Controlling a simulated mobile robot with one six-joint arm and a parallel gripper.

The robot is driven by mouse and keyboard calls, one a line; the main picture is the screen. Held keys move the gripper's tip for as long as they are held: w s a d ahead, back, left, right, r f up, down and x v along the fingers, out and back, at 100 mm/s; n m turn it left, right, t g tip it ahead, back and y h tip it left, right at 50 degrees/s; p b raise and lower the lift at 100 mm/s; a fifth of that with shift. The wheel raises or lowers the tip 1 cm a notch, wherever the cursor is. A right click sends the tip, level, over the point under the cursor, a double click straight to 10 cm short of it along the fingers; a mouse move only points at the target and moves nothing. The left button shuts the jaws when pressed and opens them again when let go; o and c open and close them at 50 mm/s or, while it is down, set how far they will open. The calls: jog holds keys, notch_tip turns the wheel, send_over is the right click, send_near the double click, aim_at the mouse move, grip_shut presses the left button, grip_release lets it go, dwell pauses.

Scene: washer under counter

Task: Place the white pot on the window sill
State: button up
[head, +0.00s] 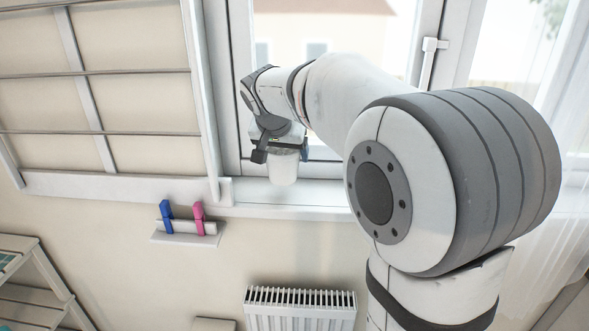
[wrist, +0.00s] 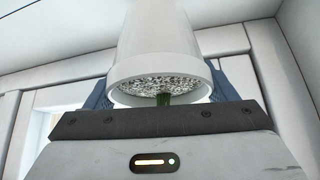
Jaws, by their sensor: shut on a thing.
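The white pot (head: 285,170) hangs upright below my gripper (head: 282,153), in front of the window and at the window sill (head: 318,194). I cannot tell whether its base touches the sill or is just above it. In the wrist view the white pot (wrist: 160,40) shows its round rim, speckled soil and a bit of green stem. The blue-grey fingers of my gripper (wrist: 158,97) are on both sides of the pot, shut on it. Part of the sill to the right is hidden behind my arm.
A blue clip (head: 166,210) and a pink clip (head: 199,216) stand on a small wall ledge (head: 184,238) left of and below the sill. A radiator (head: 300,310) is below. A window handle (head: 430,62) is behind my arm. A white shelf (head: 35,280) stands at lower left.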

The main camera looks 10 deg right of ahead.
jog(key=shift+f, duration=2.05)
jog(key=shift+f, duration=0.1)
jog(key=shift+f, duration=0.15)
jog(key=o, duration=1.2)
